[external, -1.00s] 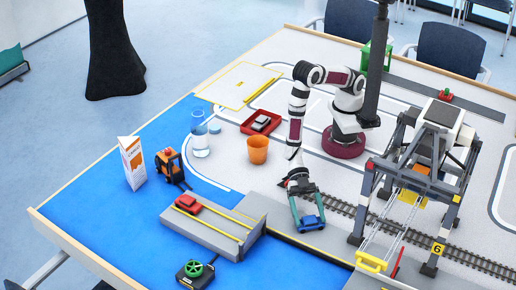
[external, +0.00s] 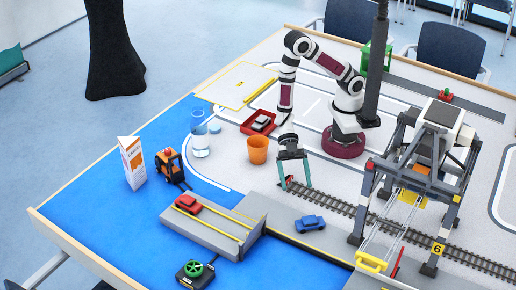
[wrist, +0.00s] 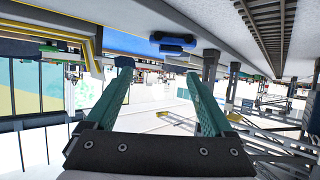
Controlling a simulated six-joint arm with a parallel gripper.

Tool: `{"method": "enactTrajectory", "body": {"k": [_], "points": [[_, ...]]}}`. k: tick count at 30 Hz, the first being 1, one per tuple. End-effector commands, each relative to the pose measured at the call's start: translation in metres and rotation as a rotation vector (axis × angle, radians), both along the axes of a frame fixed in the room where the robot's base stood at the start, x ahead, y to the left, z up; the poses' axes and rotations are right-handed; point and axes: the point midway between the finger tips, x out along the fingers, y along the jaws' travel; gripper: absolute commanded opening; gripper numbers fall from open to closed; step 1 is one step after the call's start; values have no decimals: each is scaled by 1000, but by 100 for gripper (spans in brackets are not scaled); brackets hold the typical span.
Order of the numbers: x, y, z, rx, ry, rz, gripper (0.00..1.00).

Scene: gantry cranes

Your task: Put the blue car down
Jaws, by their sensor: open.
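The blue car (external: 310,224) rests on the grey strip of the board in front of the rail track, with nothing touching it. My gripper (external: 296,186) is open and empty, up and behind the car, over the near end of the track. In the wrist view the blue car (wrist: 172,40) is small, beyond the gap between my gripper's (wrist: 168,62) two spread green fingers. That view is tilted so the board lies along the top.
A gantry crane (external: 425,160) stands right of the car, over the track (external: 350,208). A grey ramp block (external: 215,226) with a red car (external: 188,204) is to the left.

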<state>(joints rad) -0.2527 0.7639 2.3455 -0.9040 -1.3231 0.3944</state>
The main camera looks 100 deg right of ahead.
Motion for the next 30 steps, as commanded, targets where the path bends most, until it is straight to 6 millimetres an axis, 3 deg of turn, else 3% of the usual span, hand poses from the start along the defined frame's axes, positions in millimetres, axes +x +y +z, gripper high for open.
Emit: {"method": "enactTrajectory", "body": {"k": [2,4,5,6,8,9,11,13,15,18,21,30], "points": [[43,-24,7,-126,-39,-173,87],[90,-78,22,-304,-48,-454,87],[105,-109,32,-381,-32,-596,87],[112,-152,46,-474,15,-786,87],[100,-213,68,-578,136,-1056,87],[77,-245,82,-624,247,-1220,87],[30,-275,97,-660,451,-1419,87],[-29,-283,110,-657,712,-1569,87],[-79,-272,120,-629,948,-1638,87],[-123,-249,131,-586,1181,-1653,87],[-141,-237,137,-567,1284,-1644,87],[-143,-235,137,-568,1297,-1642,87]]}}
